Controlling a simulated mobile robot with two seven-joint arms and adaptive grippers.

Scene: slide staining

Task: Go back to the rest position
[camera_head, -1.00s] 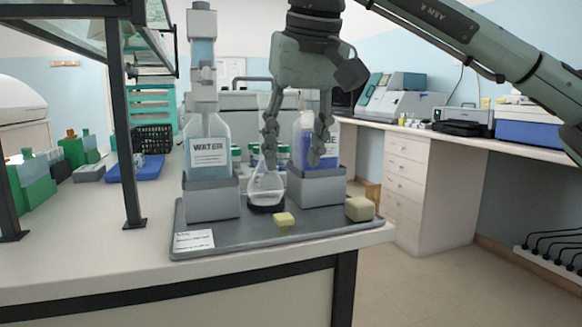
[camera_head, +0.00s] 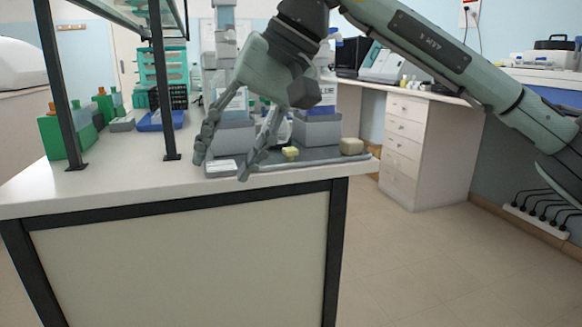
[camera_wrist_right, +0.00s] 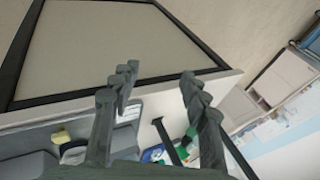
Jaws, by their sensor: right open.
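My right gripper (camera_head: 221,158) is open and empty in the head view. Its fingers point down and hang in front of the staining tray at the bench's front edge. In the right wrist view, the open fingers of the right gripper (camera_wrist_right: 155,85) show with nothing between them. The grey tray (camera_head: 318,156) holds a wash bottle and a purple bottle (camera_head: 328,95) in grey holders. The flask between them (camera_head: 284,131) is partly hidden by my fingers. My left gripper is not in view.
The white bench (camera_head: 110,185) has a dark-framed front panel (camera_head: 180,255). Shelf posts (camera_head: 163,80) rise at the left. Green racks (camera_head: 65,131) and a blue tray (camera_head: 160,121) lie behind them. A drawer cabinet (camera_head: 402,145) stands at the right. The floor (camera_head: 430,260) in front is clear.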

